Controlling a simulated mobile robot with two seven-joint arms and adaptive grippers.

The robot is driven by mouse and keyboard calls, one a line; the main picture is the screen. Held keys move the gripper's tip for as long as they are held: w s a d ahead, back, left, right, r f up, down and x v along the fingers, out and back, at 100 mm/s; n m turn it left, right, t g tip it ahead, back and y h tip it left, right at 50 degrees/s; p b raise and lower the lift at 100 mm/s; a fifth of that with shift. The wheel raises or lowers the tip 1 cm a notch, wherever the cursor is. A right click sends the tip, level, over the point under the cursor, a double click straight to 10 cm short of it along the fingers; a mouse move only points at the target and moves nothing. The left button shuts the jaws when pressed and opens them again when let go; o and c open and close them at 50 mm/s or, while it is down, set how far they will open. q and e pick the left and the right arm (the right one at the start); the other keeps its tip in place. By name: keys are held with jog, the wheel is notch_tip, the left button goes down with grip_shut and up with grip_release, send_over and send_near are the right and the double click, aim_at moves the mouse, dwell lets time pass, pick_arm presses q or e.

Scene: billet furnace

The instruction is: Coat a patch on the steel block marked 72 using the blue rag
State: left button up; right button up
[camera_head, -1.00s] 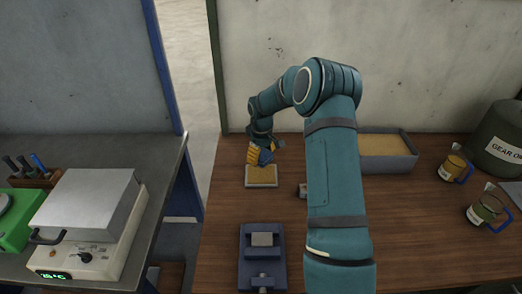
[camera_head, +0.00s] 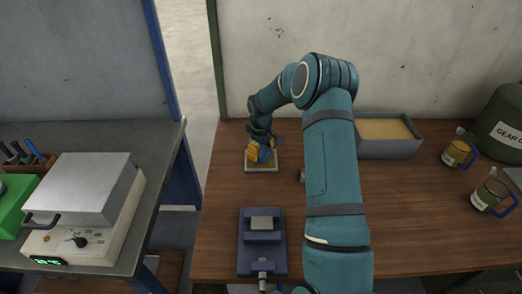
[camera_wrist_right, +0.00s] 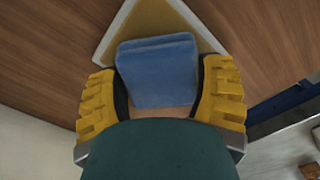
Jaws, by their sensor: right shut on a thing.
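The blue rag (camera_wrist_right: 157,72) is a folded cloth held between the yellow ridged fingers of my right gripper (camera_wrist_right: 160,90). In the head view the right gripper (camera_head: 262,153) is shut on the rag over a pale-rimmed tray with a tan surface (camera_head: 252,168). The tray also shows behind the rag in the right wrist view (camera_wrist_right: 160,16). I cannot tell whether the rag touches its surface. A grey steel block (camera_head: 264,223) sits in a blue vise (camera_head: 257,258) nearer me. No number is legible on it. My left gripper is not in view.
A grey bin with tan filling (camera_head: 388,148), two labelled jugs (camera_head: 490,195) and a gear oil drum (camera_head: 500,120) stand on the right. A small object is partly hidden by my right arm.

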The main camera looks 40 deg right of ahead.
aim_at(261, 150)
jog(key=shift+f+b, duration=0.4)
jog(key=shift+f, duration=0.2)
dwell(1.9)
jog(key=shift+r, duration=0.1)
jog(key=shift+r+p, duration=2.05)
jog(key=shift+r, duration=1.4)
